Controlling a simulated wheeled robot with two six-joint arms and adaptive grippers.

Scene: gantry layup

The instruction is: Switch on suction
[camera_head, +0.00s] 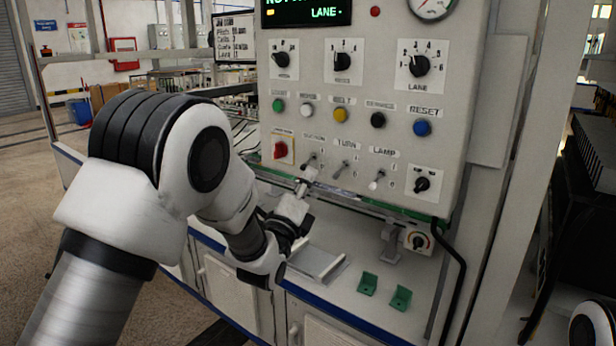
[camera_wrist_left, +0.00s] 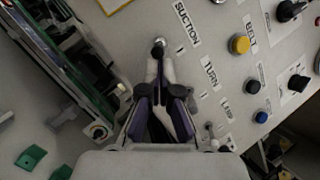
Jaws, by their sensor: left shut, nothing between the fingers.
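The control panel (camera_head: 300,120) carries a row of small metal toggle switches. The suction toggle (camera_head: 311,160) is the left one, under its SUCTION label. It also shows in the left wrist view (camera_wrist_left: 159,42), beside the SUCTION label (camera_wrist_left: 187,22). My left gripper (camera_head: 302,185) is shut and empty, just below this toggle. In the left wrist view my fingertips (camera_wrist_left: 157,62) point at the toggle and overlap its near end. I cannot tell whether they touch, or which way the toggle is set. My right gripper is not in view.
The turn toggle (camera_head: 341,170) and lamp toggle (camera_head: 376,180) are to the right. Coloured buttons sit above. Green brackets (camera_head: 367,284) and a grey metal tray (camera_head: 318,262) lie on the bench below.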

